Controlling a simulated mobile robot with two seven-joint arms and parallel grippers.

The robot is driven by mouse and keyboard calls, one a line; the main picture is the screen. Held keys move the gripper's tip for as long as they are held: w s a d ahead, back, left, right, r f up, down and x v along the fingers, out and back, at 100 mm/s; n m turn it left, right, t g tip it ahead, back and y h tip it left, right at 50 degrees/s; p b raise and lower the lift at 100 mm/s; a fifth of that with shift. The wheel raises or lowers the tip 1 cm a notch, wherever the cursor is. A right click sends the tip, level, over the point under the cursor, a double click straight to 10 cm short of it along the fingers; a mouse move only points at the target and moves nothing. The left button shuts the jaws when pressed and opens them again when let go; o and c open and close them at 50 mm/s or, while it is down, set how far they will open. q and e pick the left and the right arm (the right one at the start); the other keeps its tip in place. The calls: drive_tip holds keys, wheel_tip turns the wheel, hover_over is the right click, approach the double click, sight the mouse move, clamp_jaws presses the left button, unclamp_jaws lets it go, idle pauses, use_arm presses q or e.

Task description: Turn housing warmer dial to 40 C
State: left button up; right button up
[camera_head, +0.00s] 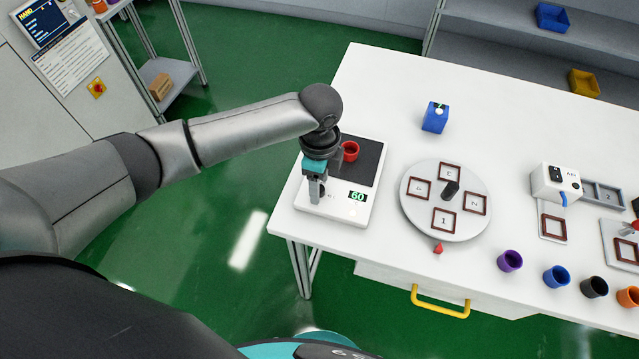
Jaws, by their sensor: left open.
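The housing warmer (352,207) is a white box with a dark top plate at the left end of the white table. Its green display (357,195) reads 60. A red cup-shaped housing (350,151) is on the dark plate. My left gripper (316,197) points down over the warmer's front left part and is open. It hides the dial, and I cannot tell whether the fingers touch it. My right gripper is not in view.
A round turntable (410,208) with numbered squares stands right of the warmer. A blue box (435,117) is behind it. Purple (509,261), blue (556,277) and other cups line the front edge. A yellow drawer handle (440,304) sticks out below.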

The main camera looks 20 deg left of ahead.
use_arm(q)
drive_tip(key=shift+f, duration=0.25)
clamp_jaws()
idle(0.3)
